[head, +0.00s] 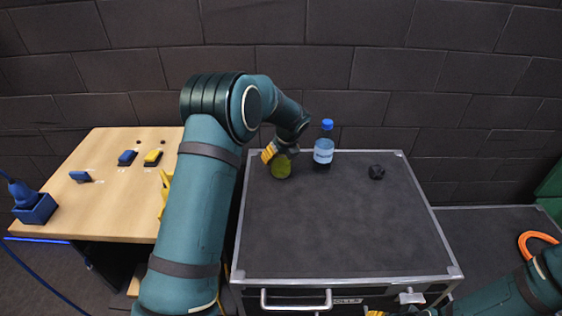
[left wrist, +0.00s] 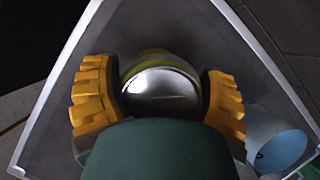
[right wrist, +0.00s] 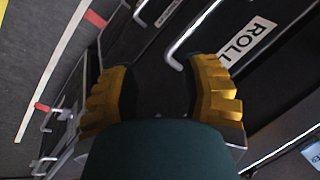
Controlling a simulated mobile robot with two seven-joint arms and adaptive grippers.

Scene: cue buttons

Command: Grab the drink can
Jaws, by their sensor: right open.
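The drink can (head: 282,169) is yellow-green and stands upright near the back left corner of the dark case top. My left gripper (head: 281,151) is at the can's upper part. In the left wrist view, the can's silver top (left wrist: 160,91) lies between the two yellow fingers of my left gripper (left wrist: 160,98). The fingers are close on both sides, but I cannot tell whether they press on it. My right gripper (right wrist: 163,95) is open and empty, low by the case's front with its handles. It is mostly hidden in the head view.
A water bottle with a blue cap (head: 324,146) stands just right of the can. A wooden table (head: 110,205) with blue and yellow buttons is at left. A brick wall stands behind.

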